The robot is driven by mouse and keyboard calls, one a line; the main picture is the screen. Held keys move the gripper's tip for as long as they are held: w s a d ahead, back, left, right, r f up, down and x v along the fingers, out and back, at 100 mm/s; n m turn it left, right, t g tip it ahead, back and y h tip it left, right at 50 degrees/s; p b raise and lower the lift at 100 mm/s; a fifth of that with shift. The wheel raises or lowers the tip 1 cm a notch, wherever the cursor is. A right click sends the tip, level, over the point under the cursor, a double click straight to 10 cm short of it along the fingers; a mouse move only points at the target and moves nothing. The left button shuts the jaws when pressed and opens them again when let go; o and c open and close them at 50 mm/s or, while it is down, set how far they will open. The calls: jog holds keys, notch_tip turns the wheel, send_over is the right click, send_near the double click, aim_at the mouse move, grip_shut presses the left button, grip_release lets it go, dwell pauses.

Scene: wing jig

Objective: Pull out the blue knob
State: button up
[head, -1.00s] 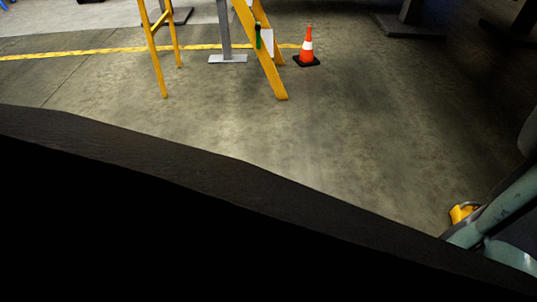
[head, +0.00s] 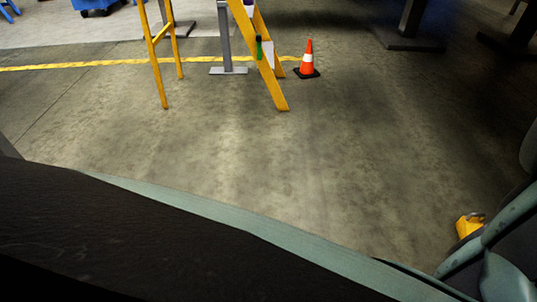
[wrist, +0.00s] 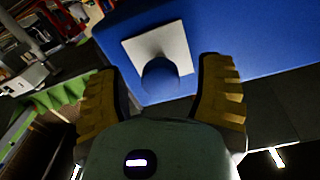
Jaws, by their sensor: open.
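The blue knob (wrist: 160,77) shows in the wrist view, round and blue. It stands out from a pale square plate (wrist: 176,42) on a blue panel (wrist: 245,30). My gripper (wrist: 158,85) is open, with one yellow ridged finger on each side of the knob in the picture. Gaps show between the knob and both fingers, and I see no contact. The knob's lower edge is close to the teal gripper body in the picture; how deep it sits between the fingers I cannot tell. The head view does not show the knob.
In the head view, an orange cone (head: 307,62) stands beside a yellow-legged frame (head: 270,75) on the concrete floor. A small yellow object (head: 467,226) is at the right. The middle floor is clear. A green cloth-like item (wrist: 50,98) lies left in the wrist view.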

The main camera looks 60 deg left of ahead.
grip_shut()
jog(key=p+v, duration=0.1)
jog(key=v, duration=0.2)
jog(key=shift+a, duration=0.15)
dwell(0.5)
jog(key=shift+s, duration=0.1)
jog(key=shift+c, duration=0.2)
grip_release()
jog(key=v, duration=0.7)
jog(key=shift+s+a, duration=0.25)
jog(key=shift+a, duration=0.05)
